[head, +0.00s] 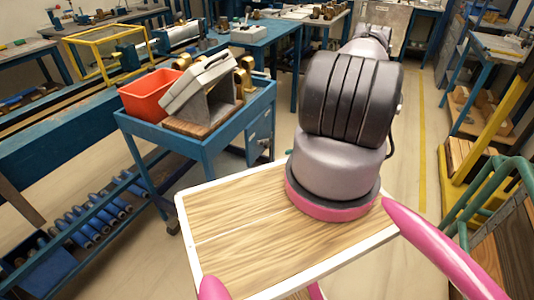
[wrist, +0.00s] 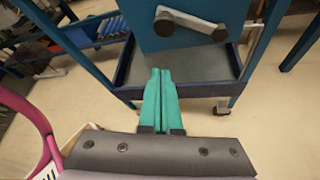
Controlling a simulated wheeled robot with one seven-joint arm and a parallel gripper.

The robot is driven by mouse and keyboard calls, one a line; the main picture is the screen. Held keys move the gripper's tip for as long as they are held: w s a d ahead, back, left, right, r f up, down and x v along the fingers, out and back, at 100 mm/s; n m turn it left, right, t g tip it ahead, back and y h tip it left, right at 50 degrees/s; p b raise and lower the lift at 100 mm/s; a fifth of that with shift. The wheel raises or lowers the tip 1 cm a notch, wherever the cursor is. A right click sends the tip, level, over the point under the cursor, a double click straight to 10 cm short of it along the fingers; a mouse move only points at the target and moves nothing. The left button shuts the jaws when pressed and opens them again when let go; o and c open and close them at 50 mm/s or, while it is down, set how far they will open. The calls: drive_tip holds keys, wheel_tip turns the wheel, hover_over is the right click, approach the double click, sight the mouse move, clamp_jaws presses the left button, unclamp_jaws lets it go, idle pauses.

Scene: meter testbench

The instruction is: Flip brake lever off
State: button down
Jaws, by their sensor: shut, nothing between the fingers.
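In the wrist view, a grey lever (wrist: 190,22) with rounded, darker ends lies across a blue panel (wrist: 163,38) on the cart. Its left end is slightly higher than its right end. My gripper (wrist: 160,72) has teal fingers pressed together, with nothing between them. The fingertips appear below the lever in the picture and apart from it. In the head view, a small dark handle shows on the blue cart's side (head: 261,135). The gripper itself is hidden behind my arm there.
The blue cart (head: 208,146) carries a red bin (head: 150,96) and a tilted grey meter box (head: 197,82). Its lower shelf and casters show in the wrist view. A green rail (head: 490,190) stands at the right.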

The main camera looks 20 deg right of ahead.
sight(268, 143)
drive_tip(key=shift+s+a+f+m, duration=0.15)
drive_tip(key=shift+s+f+m, duration=0.1)
drive_tip(key=shift+f, duration=0.25)
drive_tip(key=shift+s+a+f+m, duration=0.15)
drive_tip(key=shift+s+f, duration=0.05)
drive_tip(key=shift+f, duration=0.3)
drive_tip(key=shift+a, duration=0.1)
drive_tip(key=w+a, duration=0.5)
drive_tip(key=w, duration=0.2)
drive_tip(key=shift+w+a+f, duration=0.15)
drive_tip(key=shift+a+f, duration=0.05)
drive_tip(key=shift+a, duration=0.2)
drive_tip(key=shift+w+d+r, duration=0.1)
drive_tip(key=shift+r, duration=0.2)
